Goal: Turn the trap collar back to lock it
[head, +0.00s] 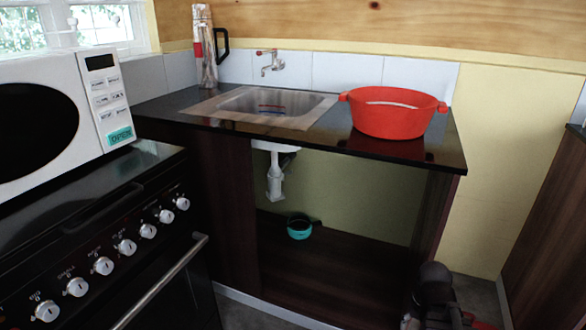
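The white sink trap (274,183) hangs under the counter in the open cabinet, below the steel sink (262,104). Its collar is too small here to tell apart from the rest of the pipe or to show how far it is turned. A darker pipe piece runs off behind the trap to the right. Part of what looks like my own arm shows dark at the bottom right, well away from the trap. My gripper's fingers do not show.
A teal pot (299,228) stands on the cabinet floor (335,275) below the trap. A red basin (393,112) sits on the counter (215,122). A stove (95,255) with a microwave (65,112) flanks the cabinet on the left. The cabinet front is open.

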